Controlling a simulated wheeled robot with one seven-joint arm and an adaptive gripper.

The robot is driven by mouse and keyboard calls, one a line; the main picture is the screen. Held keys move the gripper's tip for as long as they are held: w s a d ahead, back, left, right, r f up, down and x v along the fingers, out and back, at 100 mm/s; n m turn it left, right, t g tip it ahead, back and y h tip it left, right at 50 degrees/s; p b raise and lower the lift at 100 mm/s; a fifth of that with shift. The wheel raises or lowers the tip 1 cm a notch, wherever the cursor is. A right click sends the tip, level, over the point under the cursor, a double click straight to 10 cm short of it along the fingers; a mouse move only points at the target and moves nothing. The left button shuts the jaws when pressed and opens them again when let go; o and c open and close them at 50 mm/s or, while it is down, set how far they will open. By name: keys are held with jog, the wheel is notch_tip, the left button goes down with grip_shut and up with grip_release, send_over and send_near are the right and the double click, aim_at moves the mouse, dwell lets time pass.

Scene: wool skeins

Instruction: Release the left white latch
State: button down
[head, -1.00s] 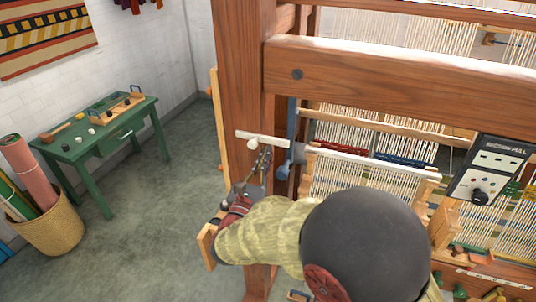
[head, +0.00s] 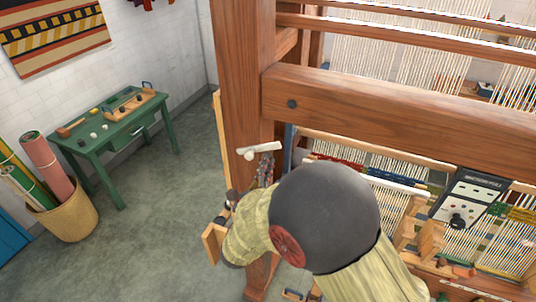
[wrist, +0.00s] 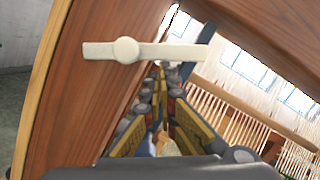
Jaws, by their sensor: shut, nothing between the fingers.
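The left white latch (head: 260,150) is a pale bar with a round hub, mounted on the loom's left wooden post (head: 240,80). In the head view its right end tilts up. In the wrist view the latch (wrist: 100,51) lies nearly level across the picture, its hub left of the fingers. My gripper (head: 266,158) is just below the latch's right part. In the wrist view my gripper (wrist: 158,72) has its fingers converging, shut and empty, just under the bar. I cannot tell whether the tips touch it. My arm hides part of the loom below.
A thick wooden crossbeam (head: 400,112) runs right from the post. Warp threads and a black control box (head: 470,200) are at the right. A green table (head: 118,128) and a basket of rolls (head: 68,215) stand left; the floor between is clear.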

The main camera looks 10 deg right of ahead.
aim_at(264, 145)
notch_tip(264, 145, up, 3)
jog(key=n+y+p, duration=0.1)
jog(key=n+p, duration=0.2)
jog(key=p, duration=0.1)
jog(key=shift+w+a+f+p, duration=0.1)
jog(key=shift+p, duration=0.25)
jog(key=r+n+p, duration=0.1)
jog(key=p, duration=0.1)
jog(key=n+p, duration=0.1)
jog(key=p, duration=0.1)
jog(key=shift+w+a+r+n+y, duration=0.2)
jog(key=shift+a+r+n+y, duration=0.1)
jog(key=shift+r+n+y, duration=0.1)
jog(key=n+p, duration=0.1)
jog(key=p, duration=0.1)
jog(key=a+r+n+p, duration=0.1)
jog(key=p, duration=0.1)
jog(key=shift+w+r+n+y, duration=0.2)
jog(key=shift+w+n+y, duration=0.1)
jog(key=shift+w+n, duration=0.1)
jog(key=shift+w+a+r+p, duration=0.25)
jog(key=shift+a+p, duration=0.1)
jog(key=shift+p, duration=0.4)
jog(key=shift+a, duration=0.1)
